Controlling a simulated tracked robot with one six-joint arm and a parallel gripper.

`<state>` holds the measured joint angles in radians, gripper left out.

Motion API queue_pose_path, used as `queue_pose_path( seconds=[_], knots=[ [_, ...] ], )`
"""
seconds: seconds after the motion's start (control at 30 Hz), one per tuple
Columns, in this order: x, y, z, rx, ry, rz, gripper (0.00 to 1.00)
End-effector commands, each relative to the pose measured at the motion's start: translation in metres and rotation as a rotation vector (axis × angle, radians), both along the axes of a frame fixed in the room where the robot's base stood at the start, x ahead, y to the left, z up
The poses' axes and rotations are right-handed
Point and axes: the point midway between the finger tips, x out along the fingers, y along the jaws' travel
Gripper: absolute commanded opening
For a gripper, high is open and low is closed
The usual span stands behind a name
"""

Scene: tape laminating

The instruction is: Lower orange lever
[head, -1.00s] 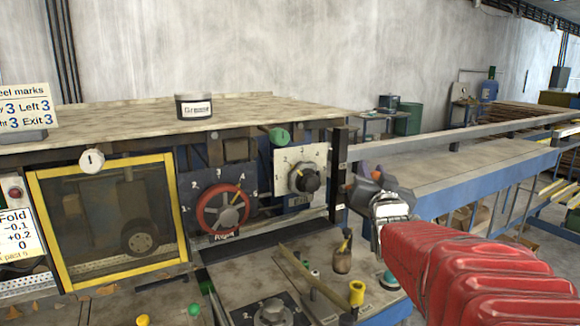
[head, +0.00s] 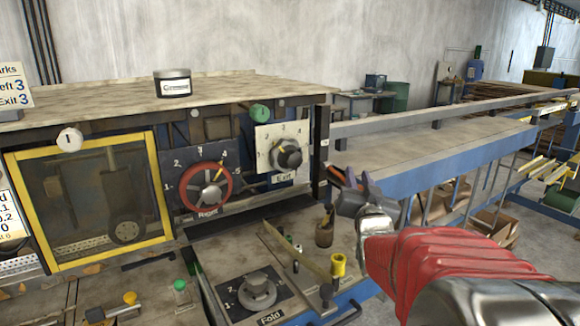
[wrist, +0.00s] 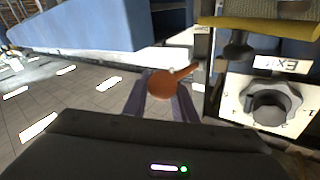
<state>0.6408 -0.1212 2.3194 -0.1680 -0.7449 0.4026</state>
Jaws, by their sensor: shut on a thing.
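The orange lever (wrist: 170,86) lies between the two fingers of my gripper (wrist: 167,96) in the wrist view, with its rounded end toward me and its thin arm pointing up and right. My gripper is shut on it. In the head view my gripper (head: 350,184) is just right of the machine's dark end post, and a small orange part of the lever (head: 337,173) shows beside the fingers. The fingers hide most of the lever there. The lever's pivot is not clear.
The Exit dial (head: 288,154) is left of the gripper and shows upside down in the wrist view (wrist: 269,103). The red Right wheel (head: 204,188) is farther left. A blue-sided conveyor table (head: 430,152) extends right. A Fold knob (head: 257,289) and yellow-topped post (head: 338,264) are below.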

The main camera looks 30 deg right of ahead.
Motion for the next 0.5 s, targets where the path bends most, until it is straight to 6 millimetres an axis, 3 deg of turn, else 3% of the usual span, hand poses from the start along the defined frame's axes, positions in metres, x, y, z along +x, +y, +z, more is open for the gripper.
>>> queue_pose_path(
  seconds=[0.07,0.5],
  knots=[
    [-0.0014,-0.0018,-0.0024,0.002,0.0,-0.005,0.0],
    [-0.0005,-0.0011,-0.0008,0.0,-0.002,-0.002,0.3]
  ],
)
